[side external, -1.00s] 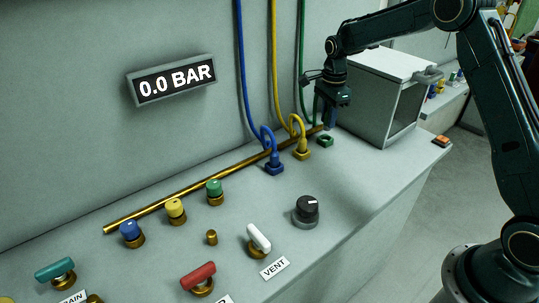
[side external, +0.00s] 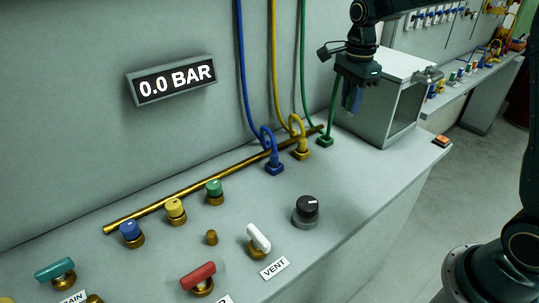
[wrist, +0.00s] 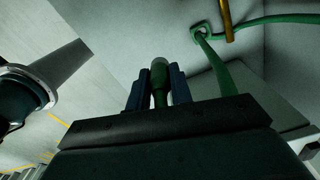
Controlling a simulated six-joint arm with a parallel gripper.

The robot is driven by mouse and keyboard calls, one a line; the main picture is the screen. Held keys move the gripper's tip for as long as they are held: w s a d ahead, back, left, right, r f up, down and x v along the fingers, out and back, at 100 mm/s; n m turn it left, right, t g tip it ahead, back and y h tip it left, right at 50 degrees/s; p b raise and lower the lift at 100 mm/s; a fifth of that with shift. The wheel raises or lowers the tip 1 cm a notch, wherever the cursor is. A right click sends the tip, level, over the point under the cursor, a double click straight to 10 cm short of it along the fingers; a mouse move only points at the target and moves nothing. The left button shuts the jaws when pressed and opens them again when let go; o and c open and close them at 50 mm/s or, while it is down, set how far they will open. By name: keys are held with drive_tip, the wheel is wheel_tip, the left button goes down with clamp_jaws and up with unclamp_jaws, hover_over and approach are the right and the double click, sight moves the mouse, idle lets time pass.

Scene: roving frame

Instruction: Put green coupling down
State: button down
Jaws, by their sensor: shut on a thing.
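My gripper (side external: 351,108) is above the bench near the grey box. It is shut on the green coupling (wrist: 159,80), which shows between the two blue fingers (wrist: 178,86) in the wrist view and has a pale end. In the side view the coupling is mostly hidden by the fingers. The green hose (side external: 303,60) comes down the wall, dips by the green holder (side external: 325,141) on the bench and rises to my gripper. The holder also shows in the wrist view (wrist: 199,33), apart from the coupling.
A yellow coupling (side external: 302,152) and a blue coupling (side external: 274,166) stand left of the green holder, beside a brass rail (side external: 200,182). The grey box (side external: 382,120) is close on the right. Knobs and valve handles fill the front left.

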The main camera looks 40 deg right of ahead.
drive_tip(key=s+a+r, duration=0.3)
drive_tip(key=s+r, duration=0.2)
drive_tip(key=s, duration=0.4)
drive_tip(key=shift+w+d+f, duration=0.1)
drive_tip(key=shift+d+f, duration=0.05)
drive_tip(key=shift+f, duration=4.8)
drive_tip(key=shift+w+d+f, duration=0.1)
drive_tip(key=shift+f, duration=4.85)
drive_tip(key=shift+f, duration=0.15)
drive_tip(key=c, duration=1.3)
unclamp_jaws()
drive_tip(key=shift+o, duration=0.2)
wheel_tip(320, 180, up, 12)
